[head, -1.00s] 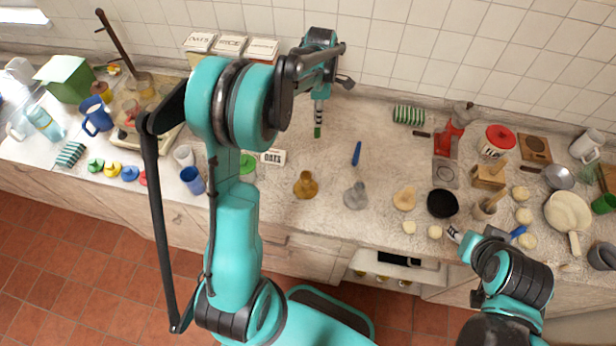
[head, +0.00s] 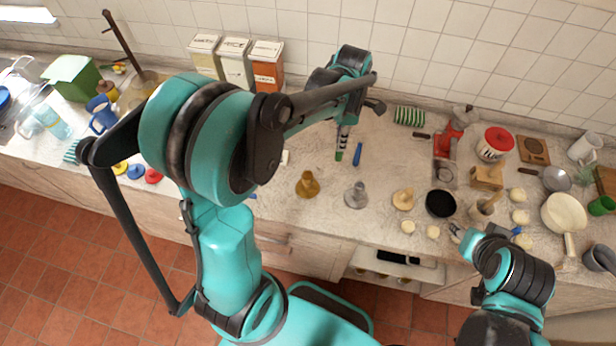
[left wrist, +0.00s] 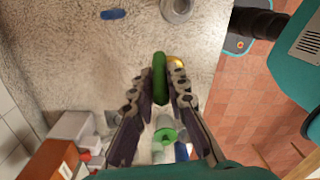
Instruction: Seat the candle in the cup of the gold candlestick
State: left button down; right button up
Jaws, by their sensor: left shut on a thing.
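My left gripper (head: 343,138) is shut on a green candle (left wrist: 159,78), held above the counter. The candle's green end (head: 338,156) points down in the head view. The gold candlestick (head: 307,184) stands on the counter, lower left of the candle in the head view. In the left wrist view only a bit of the candlestick's gold (left wrist: 175,62) shows, behind the candle and a fingertip. The candle is apart from the cup in the head view. My right gripper (head: 457,233) is near the counter's front edge; its fingers are too small to judge.
A grey candlestick (head: 356,195) stands right of the gold one. A blue stick (head: 357,154) lies behind it. A wooden piece (head: 403,199), a black bowl (head: 440,204) and a red grinder (head: 446,143) are farther right. Canisters (head: 236,63) stand at the back wall.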

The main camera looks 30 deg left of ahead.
pick_arm(q)
jog(key=s+d+r+p, duration=0.1)
jog(key=s+d+r, duration=0.1)
jog(key=s+d, duration=0.3)
jog(key=b, duration=0.1)
send_over(308, 182)
jog(key=w+a, duration=0.1)
jog(key=w, duration=0.1)
notch_tip(308, 182, down, 7)
jog(key=shift+s+f+b, duration=0.15)
jog(key=shift+f+b, duration=0.15)
jog(key=shift+f, duration=1.8)
jog(key=shift+f, duration=0.15)
jog(key=c, duration=1.5)
grip_release()
